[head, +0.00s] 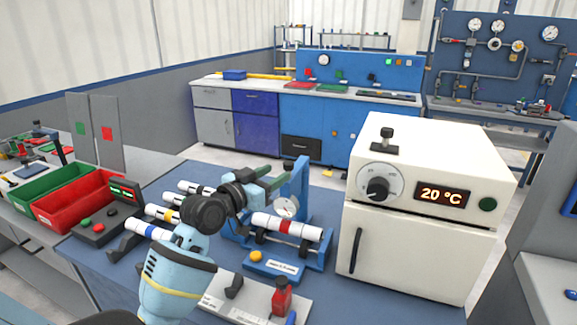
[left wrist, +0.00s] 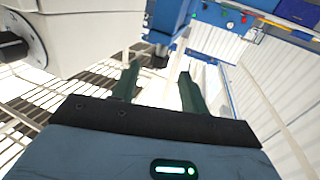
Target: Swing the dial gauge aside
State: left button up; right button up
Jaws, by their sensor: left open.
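The dial gauge (head: 286,207) has a round white face and hangs on a blue upright arm (head: 302,178). It sits just above a white pipe with a red band (head: 268,221), which lies in a blue cradle (head: 315,257). I cannot tell whether the gauge touches the pipe. My left gripper (head: 279,176) is above and behind the gauge, near the blue arm. Its green fingers are apart and hold nothing in the left wrist view (left wrist: 158,88). Whether a finger touches the blue arm cannot be told. My right gripper is not in view.
A white oven (head: 430,145) reading 20 °C stands close to the right of the cradle. Pipes with coloured bands, including a blue-banded one (head: 141,228), lie on a rack at left. Red (head: 72,215) and green (head: 30,197) bins stand farther left.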

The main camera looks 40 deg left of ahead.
aim_at(285, 168)
pick_arm(q)
jog(key=shift+w+d, duration=0.15)
jog(key=shift+w, duration=1.4)
jog(key=shift+w+d, duration=0.15)
jog(key=shift+w, duration=1.4)
jog(key=shift+c, duration=0.4)
grip_shut()
